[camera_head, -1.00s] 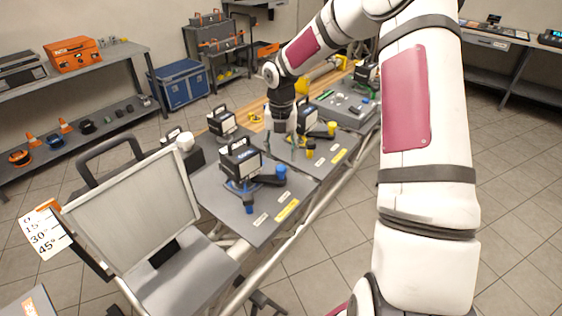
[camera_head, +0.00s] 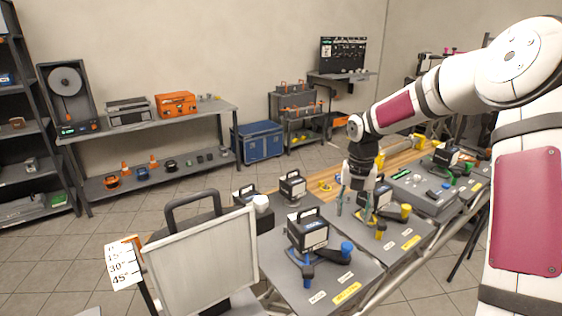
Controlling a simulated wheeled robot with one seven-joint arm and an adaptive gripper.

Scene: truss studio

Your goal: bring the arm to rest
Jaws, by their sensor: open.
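My arm reaches in from the right, with white links and dark red panels. It bends down to my gripper (camera_head: 353,207), which points downward over the workbench. The gripper's fingers are apart, and I see nothing held between them. Just beside and partly behind it stands a black boxed device with yellow knobs (camera_head: 381,200) on a grey plate. Whether the fingers touch this device, I cannot tell.
A similar device with blue knobs (camera_head: 308,232) stands nearer on a grey plate. A tilted framed panel (camera_head: 203,265) with an angle scale (camera_head: 123,266) is at front left. A blue chest (camera_head: 258,141) and a shelf with an orange case (camera_head: 176,104) stand behind.

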